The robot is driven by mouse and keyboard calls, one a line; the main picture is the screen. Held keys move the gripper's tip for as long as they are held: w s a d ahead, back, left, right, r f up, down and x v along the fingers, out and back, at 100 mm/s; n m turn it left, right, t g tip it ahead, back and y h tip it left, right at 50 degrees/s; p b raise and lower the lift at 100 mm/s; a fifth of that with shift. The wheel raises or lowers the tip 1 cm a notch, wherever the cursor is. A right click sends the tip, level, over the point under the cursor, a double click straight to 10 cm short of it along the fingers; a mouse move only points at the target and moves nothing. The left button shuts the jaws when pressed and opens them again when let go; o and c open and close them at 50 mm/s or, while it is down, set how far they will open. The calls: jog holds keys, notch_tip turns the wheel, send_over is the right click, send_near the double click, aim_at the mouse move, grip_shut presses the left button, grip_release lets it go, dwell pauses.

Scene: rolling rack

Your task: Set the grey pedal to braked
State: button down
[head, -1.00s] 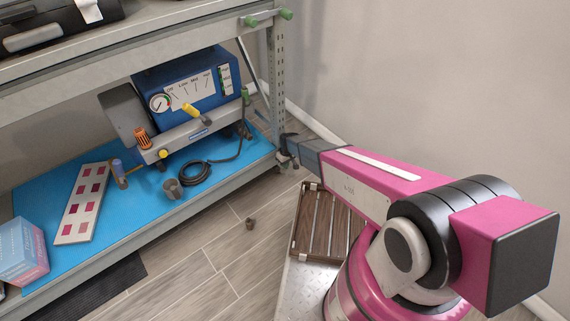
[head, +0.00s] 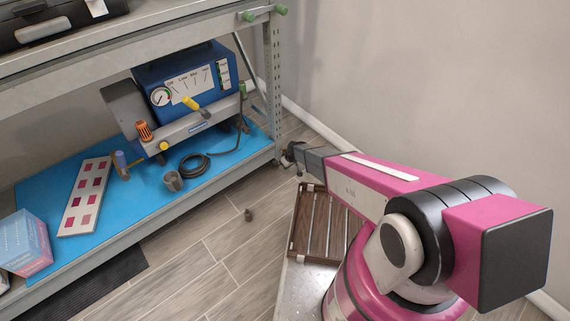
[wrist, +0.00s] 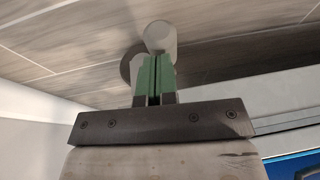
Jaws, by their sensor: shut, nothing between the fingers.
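In the wrist view, a light grey rounded piece (wrist: 160,36), which looks like the grey pedal, is just beyond my fingertips. A darker grey round part (wrist: 128,64) sits beside it, partly behind my fingers. I cannot tell whether the fingers touch the grey piece or how it is set. My gripper (wrist: 157,60) is shut and empty, its green finger pads together. In the head view, my gripper (head: 289,151) is low beside the rack's right post (head: 271,90). I cannot make out the pedal there.
The rack's lower shelf (head: 150,222) holds a blue machine (head: 170,72), a black coiled cable (head: 194,164), a grey cup (head: 172,181) and a box (head: 25,243). A wall (head: 400,70) stands at the right.

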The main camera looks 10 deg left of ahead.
jog(key=shift+s+d+f, duration=0.15)
jog(key=shift+d+f, duration=0.05)
jog(key=shift+f, duration=0.25)
jog(key=shift+s+d+f, duration=0.15)
jog(key=shift+f, duration=0.35)
